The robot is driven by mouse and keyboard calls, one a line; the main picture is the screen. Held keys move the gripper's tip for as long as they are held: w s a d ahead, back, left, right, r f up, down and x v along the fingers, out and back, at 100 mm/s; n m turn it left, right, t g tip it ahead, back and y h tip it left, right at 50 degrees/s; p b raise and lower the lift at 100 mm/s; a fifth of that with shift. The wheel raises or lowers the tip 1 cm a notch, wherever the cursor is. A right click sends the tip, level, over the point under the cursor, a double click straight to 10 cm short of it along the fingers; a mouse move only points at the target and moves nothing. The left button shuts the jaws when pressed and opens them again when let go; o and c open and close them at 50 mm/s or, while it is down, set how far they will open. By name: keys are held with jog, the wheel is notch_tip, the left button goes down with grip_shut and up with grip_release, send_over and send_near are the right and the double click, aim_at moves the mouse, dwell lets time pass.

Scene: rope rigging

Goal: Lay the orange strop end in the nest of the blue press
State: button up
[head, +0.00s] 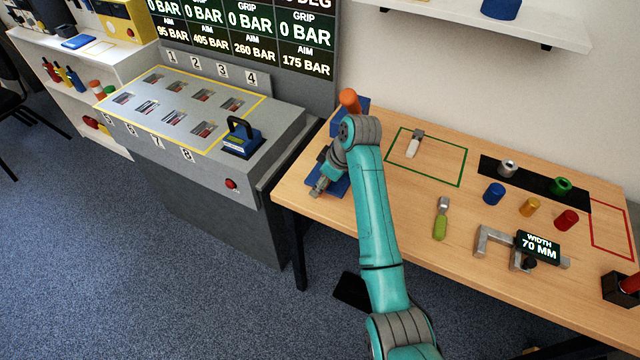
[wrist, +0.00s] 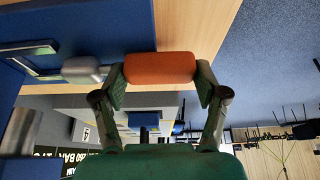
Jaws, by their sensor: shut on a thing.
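The orange strop end (wrist: 160,68) is a short orange cylinder. In the wrist view it lies between the two fingers of my gripper (wrist: 160,80), which is shut on it. A blue slab with metal parts, which looks like the blue press, lies at the table's left end; one part shows below my wrist (head: 341,187). The slab (wrist: 100,25) also fills the wrist view's top left, with a silver piece (wrist: 80,70) beside the strop end. I cannot see contact with the nest.
A grey console (head: 170,100) with numbered slots stands left of the wooden table (head: 385,200). A blue block with a black handle (head: 241,142) sits on it. Right of my arm lie a green-handled tool (head: 440,222), a caliper (head: 500,245) and coloured cylinders (head: 494,193).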

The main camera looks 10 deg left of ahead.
jog(key=shift+w, duration=0.15)
jog(key=o, duration=1.3)
jog(key=shift+d, duration=0.1)
jog(key=v, duration=0.6)
jog(key=shift+d+r, duration=0.25)
jog(key=shift+r, duration=0.45)
